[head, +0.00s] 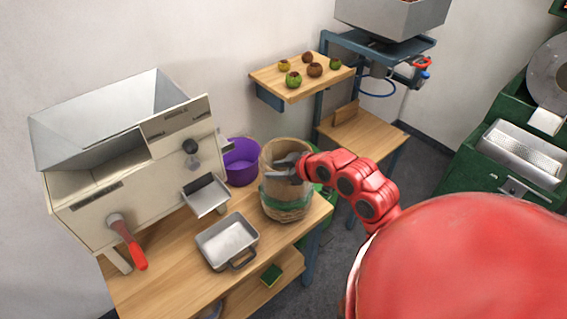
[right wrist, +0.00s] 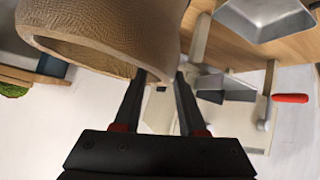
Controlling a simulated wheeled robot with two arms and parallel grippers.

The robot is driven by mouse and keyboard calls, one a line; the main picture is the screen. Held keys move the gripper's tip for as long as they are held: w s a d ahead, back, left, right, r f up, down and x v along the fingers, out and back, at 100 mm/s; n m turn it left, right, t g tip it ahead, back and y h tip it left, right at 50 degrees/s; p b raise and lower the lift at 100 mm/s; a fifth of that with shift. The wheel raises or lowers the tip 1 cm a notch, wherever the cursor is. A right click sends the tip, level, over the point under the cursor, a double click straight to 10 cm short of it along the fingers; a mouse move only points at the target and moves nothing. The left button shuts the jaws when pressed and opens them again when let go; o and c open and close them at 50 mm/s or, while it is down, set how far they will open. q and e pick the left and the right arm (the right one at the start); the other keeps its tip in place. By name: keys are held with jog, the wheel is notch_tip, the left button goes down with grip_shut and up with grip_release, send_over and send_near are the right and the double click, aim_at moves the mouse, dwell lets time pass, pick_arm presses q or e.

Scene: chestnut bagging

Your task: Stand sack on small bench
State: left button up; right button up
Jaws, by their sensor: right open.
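The sack (head: 287,206), tan burlap with a green band, stands upright and open-mouthed at the right end of the wooden workbench. My right gripper (head: 283,168) is open at the sack's upper part, by its mouth. In the right wrist view the sack (right wrist: 120,30) fills the upper left, and its rim reaches the tips of my open right gripper (right wrist: 162,77); I cannot tell whether the wall lies between the fingers. A small wooden bench (head: 370,138) with a blue frame stands to the right, below the grey hopper. My left gripper is out of view.
A purple bucket (head: 241,162) is behind the sack, and a metal pan (head: 227,242) lies in front. The cream machine (head: 130,175) is at left. A shelf (head: 268,75) holds several husked chestnuts or fruits. A green machine (head: 465,160) stands at right. The small bench's top looks mostly clear.

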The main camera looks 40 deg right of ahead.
jog(key=b+v, duration=0.1)
jog(key=v, duration=1)
jog(key=shift+s+r+b, duration=0.2)
jog(key=shift+s+b, duration=0.1)
jog(key=shift+s, duration=0.05)
